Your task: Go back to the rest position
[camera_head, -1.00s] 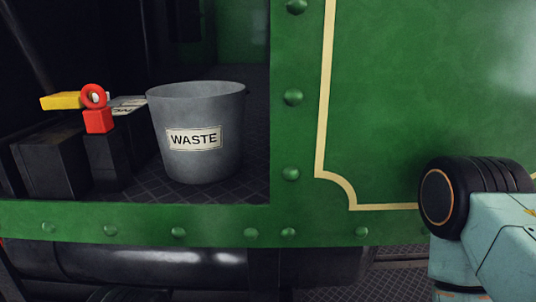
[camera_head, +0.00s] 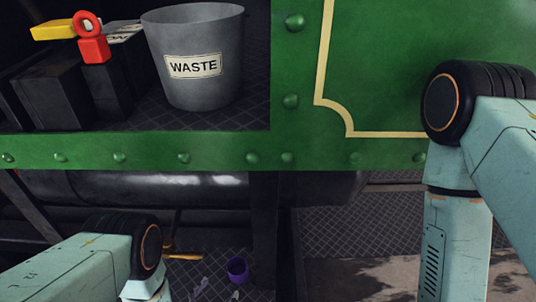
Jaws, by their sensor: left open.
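My left arm (camera_head: 90,258) comes in at the bottom left. My right gripper is out of the frame.
A grey bucket labelled WASTE (camera_head: 195,88) stands on the tram's floor, beside dark boxes (camera_head: 50,88) with a red piece (camera_head: 93,50) and a yellow piece (camera_head: 54,30). The green riveted sill (camera_head: 220,150) runs across. A purple cup (camera_head: 237,268) is low down.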

